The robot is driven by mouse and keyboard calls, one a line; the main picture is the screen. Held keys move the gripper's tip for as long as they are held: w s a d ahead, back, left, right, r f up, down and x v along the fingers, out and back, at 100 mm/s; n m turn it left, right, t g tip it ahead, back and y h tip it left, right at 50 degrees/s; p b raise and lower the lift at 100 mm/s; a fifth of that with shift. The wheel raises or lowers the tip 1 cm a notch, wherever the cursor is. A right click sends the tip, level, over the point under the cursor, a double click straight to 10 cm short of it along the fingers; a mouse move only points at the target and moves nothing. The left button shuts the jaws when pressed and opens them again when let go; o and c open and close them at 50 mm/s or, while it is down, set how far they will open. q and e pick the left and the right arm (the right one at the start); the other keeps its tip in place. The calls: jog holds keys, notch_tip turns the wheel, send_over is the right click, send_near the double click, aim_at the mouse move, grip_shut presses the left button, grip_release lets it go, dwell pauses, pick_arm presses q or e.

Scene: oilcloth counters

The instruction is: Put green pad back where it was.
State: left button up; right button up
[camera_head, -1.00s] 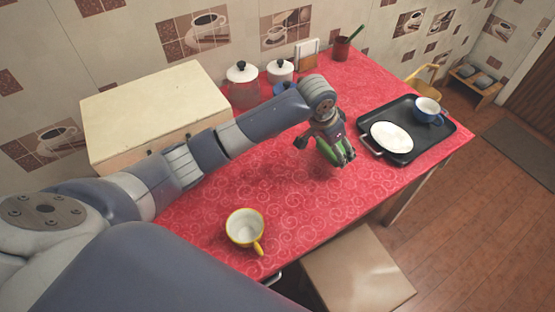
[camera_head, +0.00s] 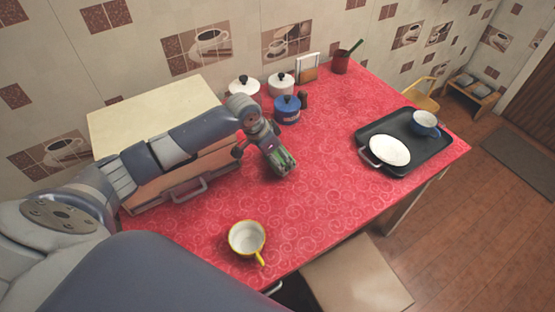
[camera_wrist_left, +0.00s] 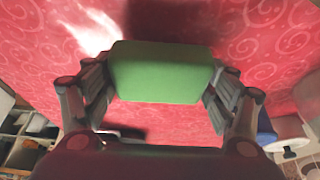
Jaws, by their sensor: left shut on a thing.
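My left gripper (camera_head: 281,165) is shut on the green pad (camera_wrist_left: 157,71). In the left wrist view the pad sits between the two fingers, its flat green face showing. In the head view only a thin green strip of the pad shows at the fingertips, above the red patterned counter. I cannot tell the exact height of the pad over the cloth. My right gripper is not in view.
A yellow cup (camera_head: 247,239) stands near the front edge. A black tray (camera_head: 432,155) with a white plate (camera_head: 389,151) and a blue cup (camera_head: 425,123) is at right. A blue canister (camera_head: 288,112), white-lidded jars and a beige box (camera_head: 152,108) stand behind. The middle counter is clear.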

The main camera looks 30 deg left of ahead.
pick_arm(q)
jog(key=shift+f, duration=1.3)
jog(key=shift+f, duration=0.1)
jog(key=o, duration=1.1)
jog(key=shift+v, duration=3.85)
